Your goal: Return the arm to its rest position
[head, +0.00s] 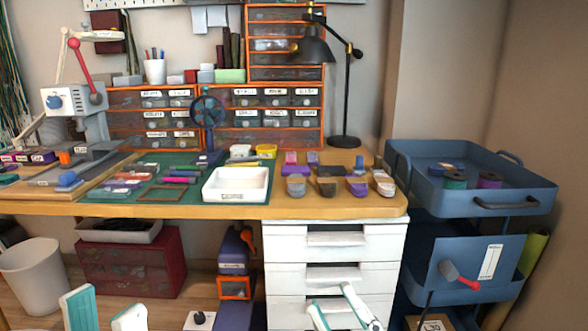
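My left gripper (104,302) is at the bottom left, low in front of the workbench. Its two white and teal fingers stand apart with nothing visible between them. My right gripper (331,298) is at the bottom centre, in front of the white drawer unit (285,262). Its two fingers are also spread, with nothing visible between them. Both grippers appear lower than the workbench top (235,209) and apart from the things on it. The rest of both arms is mostly cut off by the bottom edge.
A white tray (237,196) and small coloured items lie on a green mat (190,209). A blue trolley (520,190) stands at the right. A white bin (35,270) and a red drawer box (155,262) are at the lower left. Cords hang on the left wall.

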